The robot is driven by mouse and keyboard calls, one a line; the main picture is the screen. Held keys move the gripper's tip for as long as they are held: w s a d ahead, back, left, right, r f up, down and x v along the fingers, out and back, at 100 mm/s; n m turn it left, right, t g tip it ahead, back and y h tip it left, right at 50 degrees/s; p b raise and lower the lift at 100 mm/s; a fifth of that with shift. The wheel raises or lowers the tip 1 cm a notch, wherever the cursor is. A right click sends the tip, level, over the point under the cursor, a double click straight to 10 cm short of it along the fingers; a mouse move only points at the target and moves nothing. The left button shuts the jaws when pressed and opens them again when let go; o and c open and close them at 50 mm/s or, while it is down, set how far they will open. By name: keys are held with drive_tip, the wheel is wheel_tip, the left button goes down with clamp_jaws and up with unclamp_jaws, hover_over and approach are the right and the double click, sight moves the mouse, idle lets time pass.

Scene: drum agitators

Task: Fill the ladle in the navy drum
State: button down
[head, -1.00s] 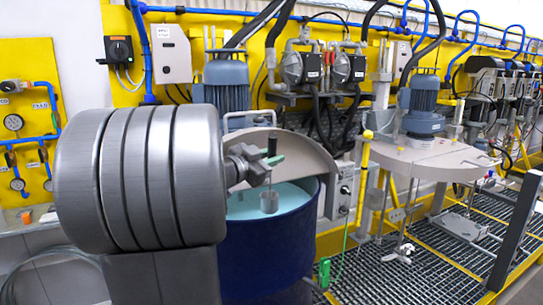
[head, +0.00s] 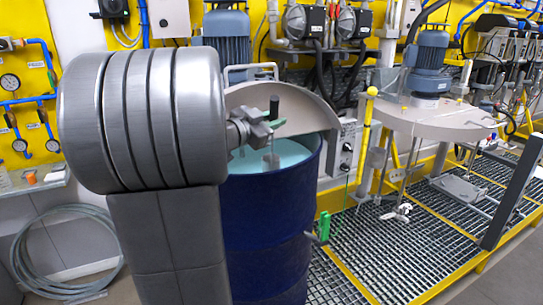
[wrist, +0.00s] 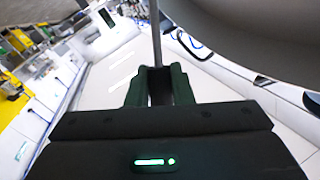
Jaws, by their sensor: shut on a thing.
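The navy drum (head: 268,225) stands open in the head view, with pale turquoise liquid (head: 295,155) inside near its rim. My gripper (head: 264,127) is over the drum's opening and shut on the ladle's handle. The ladle (head: 271,160) hangs upright below it, its small grey cup at the liquid. I cannot tell how deep the cup sits or what is in it. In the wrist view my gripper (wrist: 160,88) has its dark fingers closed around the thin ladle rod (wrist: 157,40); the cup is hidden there.
A beige half-round lid (head: 310,110) sits behind the drum's opening. A green clamp (head: 324,226) is at the drum's right side. Another agitator motor (head: 428,65) stands on a beige cover to the right.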

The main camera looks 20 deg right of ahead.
sight(273, 102)
wheel_tip(273, 102, down, 10)
drive_tip(key=b, duration=0.5)
idle(1.7)
drive_tip(key=shift+f, duration=0.45)
idle(1.2)
drive_tip(key=shift+r, duration=0.1)
wheel_tip(273, 102, up, 16)
drive_tip(key=p, duration=1.6)
drive_tip(key=shift+f, duration=0.2)
idle(0.4)
drive_tip(key=shift+f+b, duration=0.15)
drive_tip(key=shift+b, duration=0.15)
